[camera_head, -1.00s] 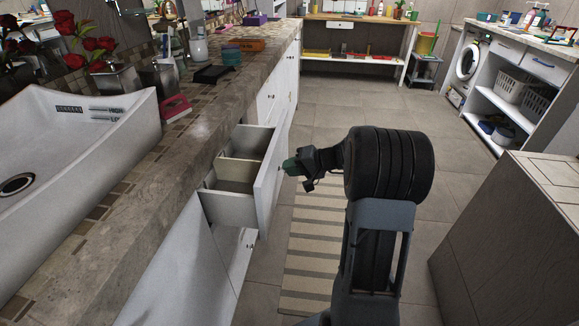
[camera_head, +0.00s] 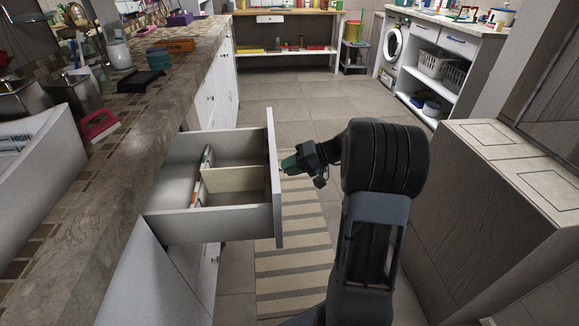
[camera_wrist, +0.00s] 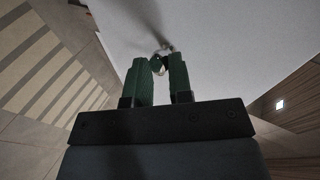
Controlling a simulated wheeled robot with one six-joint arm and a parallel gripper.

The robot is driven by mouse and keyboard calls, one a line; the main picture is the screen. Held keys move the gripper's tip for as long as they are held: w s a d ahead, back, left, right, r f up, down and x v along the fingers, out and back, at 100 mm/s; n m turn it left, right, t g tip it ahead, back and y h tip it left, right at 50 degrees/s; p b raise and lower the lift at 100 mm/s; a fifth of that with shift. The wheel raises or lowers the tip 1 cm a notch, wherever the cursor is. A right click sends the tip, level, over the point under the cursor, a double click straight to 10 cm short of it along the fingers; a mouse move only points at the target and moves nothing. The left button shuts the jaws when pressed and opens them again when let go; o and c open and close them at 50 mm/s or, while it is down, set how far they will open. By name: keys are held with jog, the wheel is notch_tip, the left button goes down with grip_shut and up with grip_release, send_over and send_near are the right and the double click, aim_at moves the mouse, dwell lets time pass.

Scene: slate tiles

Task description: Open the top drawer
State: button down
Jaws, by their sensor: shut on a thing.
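The top drawer (camera_head: 215,221) is white and stands well out of the cabinet under the stone counter. Inside it I see a divider and some thin items along the back. My gripper (camera_head: 286,166) is at the outer face of the drawer front, with its green fingers against it. In the wrist view my gripper (camera_wrist: 157,68) is shut on the small round metal knob (camera_wrist: 159,57) of the white drawer front (camera_wrist: 220,50). In the head view the knob is hidden by the fingers.
The counter (camera_head: 130,170) runs along the left, with a pink-red item (camera_head: 99,125) and a black box (camera_head: 142,81) on it. A wooden cabinet (camera_head: 500,200) stands close on the right. A striped rug (camera_head: 300,240) lies on the floor between.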

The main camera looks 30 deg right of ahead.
jog(key=shift+d+r, duration=0.1)
jog(key=shift+d, duration=0.05)
jog(key=c, duration=1)
grip_release()
jog(key=p+v, duration=0.3)
jog(key=v, duration=1)
jog(key=shift+s+d+r, duration=0.2)
jog(key=shift+d+r, duration=0.05)
jog(key=s+a+r+n+h+p, duration=0.1)
jog(key=s+a+r+h+p, duration=0.2)
jog(key=a+r+p, duration=0.4)
jog(key=s+a+r+n+g+h+p, duration=0.1)
jog(key=s+a+r+h+p, duration=0.3)
jog(key=a+r+p, duration=0.3)
jog(key=s+a+r+n+g+h+p, duration=0.1)
jog(key=s+a+r+h+p, duration=0.3)
jog(key=a+r+p, duration=0.4)
jog(key=shift+s+p+v, duration=0.15)
jog(key=shift+p+v, duration=0.6)
jog(key=shift+p, duration=0.55)
jog(key=shift+s+p+v, duration=0.2)
jog(key=shift+p+v, duration=0.55)
jog(key=shift+p, duration=0.55)
